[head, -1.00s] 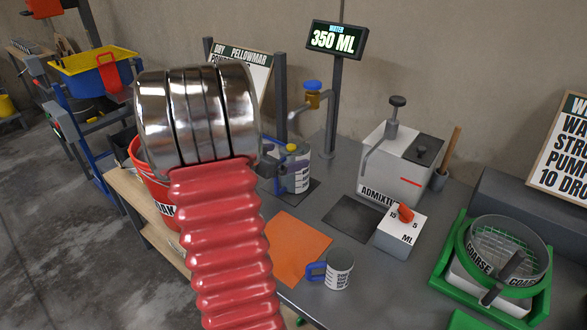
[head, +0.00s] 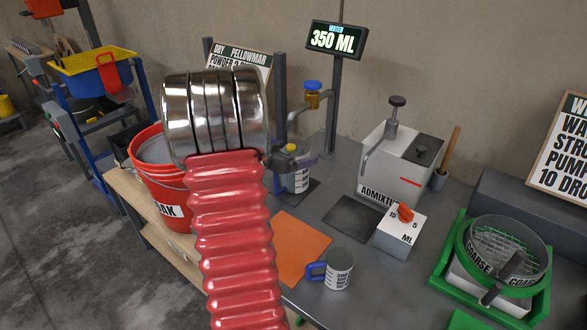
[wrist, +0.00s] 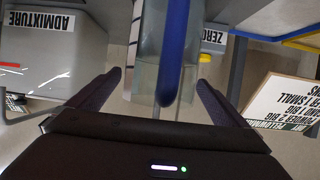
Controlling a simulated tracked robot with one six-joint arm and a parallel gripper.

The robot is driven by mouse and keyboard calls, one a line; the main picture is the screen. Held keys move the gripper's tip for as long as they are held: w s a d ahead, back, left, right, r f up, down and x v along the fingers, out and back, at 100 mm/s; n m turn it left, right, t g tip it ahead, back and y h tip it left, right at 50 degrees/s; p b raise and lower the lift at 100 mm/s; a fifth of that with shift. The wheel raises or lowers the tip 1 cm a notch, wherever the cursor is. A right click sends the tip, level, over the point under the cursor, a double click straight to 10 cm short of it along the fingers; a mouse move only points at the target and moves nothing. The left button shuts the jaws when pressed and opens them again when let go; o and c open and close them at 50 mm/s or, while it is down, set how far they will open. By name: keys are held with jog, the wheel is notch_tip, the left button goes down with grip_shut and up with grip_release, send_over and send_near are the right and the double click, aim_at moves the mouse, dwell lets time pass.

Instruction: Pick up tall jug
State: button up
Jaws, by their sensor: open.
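The tall jug (head: 301,180) stands under the tap on the bench in the head view, with a label on its side and its upper part partly hidden by my gripper. In the wrist view the clear jug (wrist: 143,82) shows with a blue handle (wrist: 172,55) turned towards the camera. My gripper (wrist: 160,88) is open, with one finger on each side of the jug and its handle. A gap shows between the fingers and the handle. In the head view my gripper (head: 290,162) is at the jug's upper part.
A smaller mug (head: 338,270) with a blue handle stands beside an orange mat (head: 297,245). The admixture box (head: 398,165) is to the right of the jug. The water display post (head: 331,110) stands behind. A red bucket (head: 160,185) is at the left.

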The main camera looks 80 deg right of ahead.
aim_at(301, 142)
jog(key=c, duration=2.1)
jog(key=shift+r, duration=0.1)
jog(key=shift+c, duration=0.3)
jog(key=shift+r, duration=1.7)
jog(key=shift+w+a+r, duration=0.1)
jog(key=shift+w+a, duration=0.1)
jog(key=shift+a, duration=0.1)
jog(key=w+a, duration=0.3)
jog(key=a, duration=0.5)
jog(key=w+a, duration=0.4)
jog(key=a, duration=0.3)
jog(key=shift+a, duration=0.4)
jog(key=shift+w, duration=0.1)
